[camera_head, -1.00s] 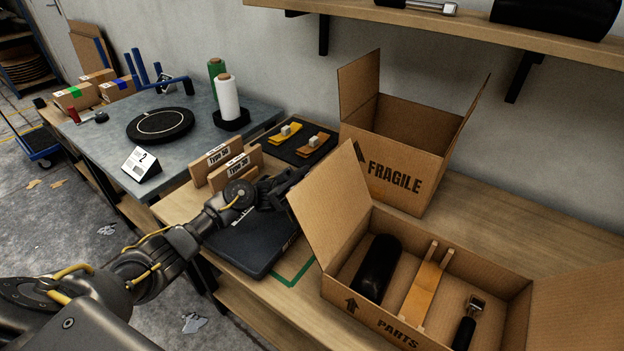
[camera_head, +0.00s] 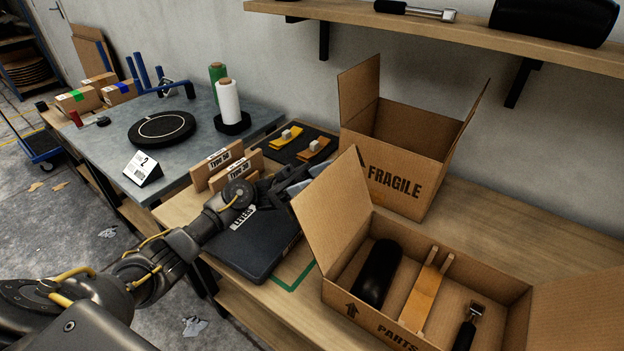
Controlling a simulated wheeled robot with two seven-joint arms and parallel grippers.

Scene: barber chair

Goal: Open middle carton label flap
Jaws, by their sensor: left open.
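The open carton marked PARTS (camera_head: 352,303) stands at the front right of the bench. Its left flap (camera_head: 330,208) stands up and leans outward to the left. My left gripper (camera_head: 300,186) is open just left of this flap, above the black case (camera_head: 262,240) marked LEVERS. The fingertips are partly hidden, and I cannot tell whether they touch the flap. A second open carton, marked FRAGILE (camera_head: 398,165), stands behind with its flaps up. I cannot tell which flap carries a label. My right gripper is not in view.
The PARTS carton holds a black roll (camera_head: 377,273), an orange strap piece (camera_head: 424,291) and a black-handled tool (camera_head: 467,330). Two wooden Type 50 boards (camera_head: 219,167) and a dark tray (camera_head: 300,146) stand behind my gripper. A wall shelf (camera_head: 440,32) hangs above. Bare bench lies right of the FRAGILE carton.

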